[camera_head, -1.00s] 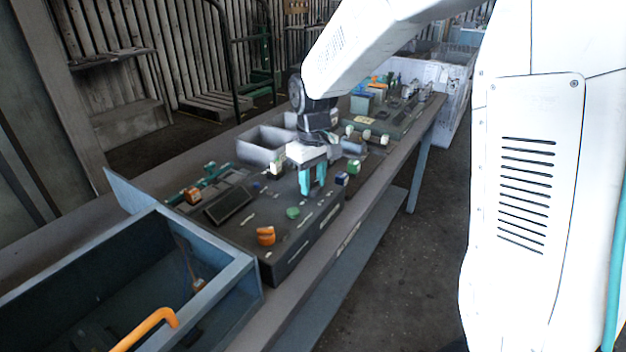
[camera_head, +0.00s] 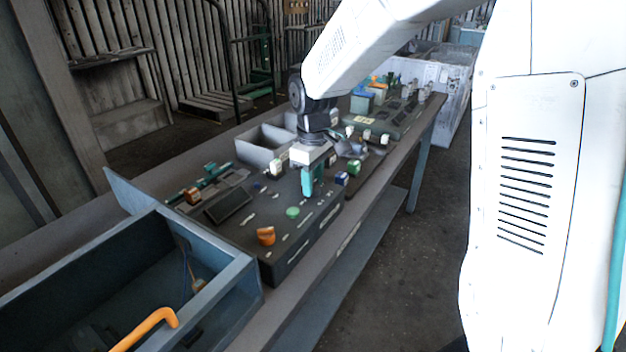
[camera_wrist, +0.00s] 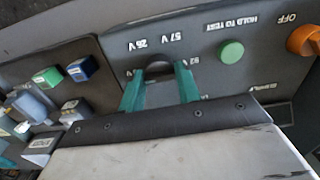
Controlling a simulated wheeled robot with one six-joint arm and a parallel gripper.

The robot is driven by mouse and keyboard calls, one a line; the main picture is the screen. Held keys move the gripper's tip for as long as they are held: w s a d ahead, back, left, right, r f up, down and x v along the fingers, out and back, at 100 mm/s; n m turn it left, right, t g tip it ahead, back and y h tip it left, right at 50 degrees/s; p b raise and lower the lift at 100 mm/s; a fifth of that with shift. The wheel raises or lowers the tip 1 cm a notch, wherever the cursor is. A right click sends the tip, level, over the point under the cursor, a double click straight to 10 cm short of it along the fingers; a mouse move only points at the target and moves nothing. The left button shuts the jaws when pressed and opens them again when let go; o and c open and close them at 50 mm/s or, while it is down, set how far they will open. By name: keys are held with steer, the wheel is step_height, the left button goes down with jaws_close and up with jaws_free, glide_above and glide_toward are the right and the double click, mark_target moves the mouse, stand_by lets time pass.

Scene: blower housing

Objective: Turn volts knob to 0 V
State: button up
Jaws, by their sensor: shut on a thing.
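The volts knob (camera_wrist: 158,69) is a dark round knob on the grey panel, with upside-down voltage labels around it; 57 V and 26 V are readable. My gripper (camera_head: 310,190) points down at the panel of the dark control box (camera_head: 262,222). In the wrist view its two teal fingers (camera_wrist: 159,76) stand on either side of the knob, shut on it. The fingers and gripper body hide part of the knob and some labels, so I cannot read its setting. In the head view the knob is hidden behind the fingers.
A green button (camera_wrist: 231,51) marked HOLD TO TEST and an orange knob (camera_wrist: 302,40) by an OFF label sit right of the volts knob. Blue and green blocks (camera_wrist: 81,69) are at the left. An open blue bin (camera_head: 205,277) stands at the near end of the bench.

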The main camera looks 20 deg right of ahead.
steer(key=o, duration=1)
step_height(320, 180, up, 8)
steer(key=shift+f, duration=0.1)
steer(key=s+d+r+m, duration=0.1)
steer(key=s+m, duration=0.1)
steer(key=s, duration=0.8)
steer(key=s+d+m, duration=0.1)
steer(key=s+m, duration=0.2)
steer(key=s, duration=0.7)
steer(key=s+d+r+m+t, duration=0.1)
steer(key=s+m, duration=0.1)
steer(key=s, duration=0.8)
steer(key=shift+s+r, duration=0.1)
steer(key=shift+r, duration=0.2)
